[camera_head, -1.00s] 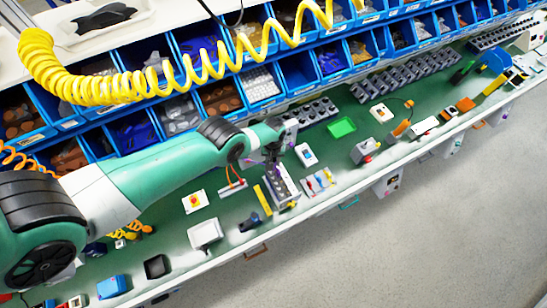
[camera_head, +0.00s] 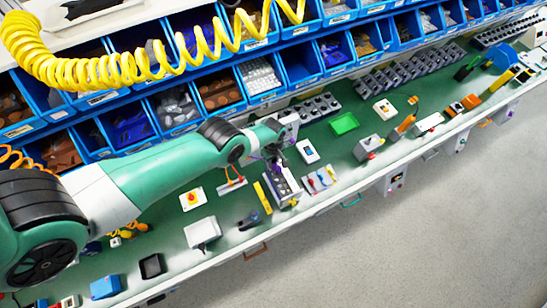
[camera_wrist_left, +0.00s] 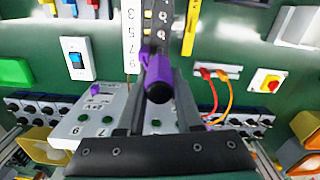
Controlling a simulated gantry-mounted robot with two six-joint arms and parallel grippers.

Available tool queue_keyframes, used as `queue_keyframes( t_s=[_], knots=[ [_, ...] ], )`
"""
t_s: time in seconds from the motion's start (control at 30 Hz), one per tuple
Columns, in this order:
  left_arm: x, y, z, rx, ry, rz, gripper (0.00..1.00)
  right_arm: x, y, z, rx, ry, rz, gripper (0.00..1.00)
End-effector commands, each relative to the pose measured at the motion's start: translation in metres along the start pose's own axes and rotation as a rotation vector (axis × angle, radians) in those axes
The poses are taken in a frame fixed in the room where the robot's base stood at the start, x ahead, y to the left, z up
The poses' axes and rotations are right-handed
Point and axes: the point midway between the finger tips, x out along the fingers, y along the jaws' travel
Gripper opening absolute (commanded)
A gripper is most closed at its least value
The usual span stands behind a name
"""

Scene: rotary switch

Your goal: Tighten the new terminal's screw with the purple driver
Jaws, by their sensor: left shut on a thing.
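The purple driver (camera_wrist_left: 157,68) is in my left gripper (camera_wrist_left: 160,100), between its two dark fingers, with its black end toward the left wrist camera. In the head view my left gripper (camera_head: 274,153) is over the back end of a grey terminal strip (camera_head: 284,187). The strip also shows in the left wrist view (camera_wrist_left: 157,22), with brass screws and a white number label (camera_wrist_left: 130,30). The driver's tip is hidden, so I cannot tell whether it touches a screw. I cannot tell which terminal is the new one. My right gripper is not in view.
A grey box with green buttons and a purple knob (camera_wrist_left: 92,110) lies beside the fingers. Blue bins (camera_head: 262,80) line the back.

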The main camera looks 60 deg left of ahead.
Motion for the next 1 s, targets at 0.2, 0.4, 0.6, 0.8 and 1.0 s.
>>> queue_keyframes(
  t_s=[0.2,0.4,0.6,0.8,1.0],
  knots=[
    [-0.0005,-0.0007,0.0001,-0.122,0.000,0.000,0.00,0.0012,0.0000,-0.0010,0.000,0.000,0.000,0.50],
    [-0.0005,-0.0030,0.0009,-0.532,0.000,0.000,0.00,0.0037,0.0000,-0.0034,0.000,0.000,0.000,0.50],
    [0.0002,-0.0037,0.0012,-0.709,0.000,0.000,0.00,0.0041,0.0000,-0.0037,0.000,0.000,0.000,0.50],
    [-0.0001,-0.0040,0.0019,-0.876,0.000,0.000,0.00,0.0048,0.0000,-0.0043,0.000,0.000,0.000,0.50],
    [-0.0003,-0.0046,0.0034,-1.279,0.000,0.000,0.00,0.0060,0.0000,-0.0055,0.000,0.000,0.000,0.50]
  ],
)
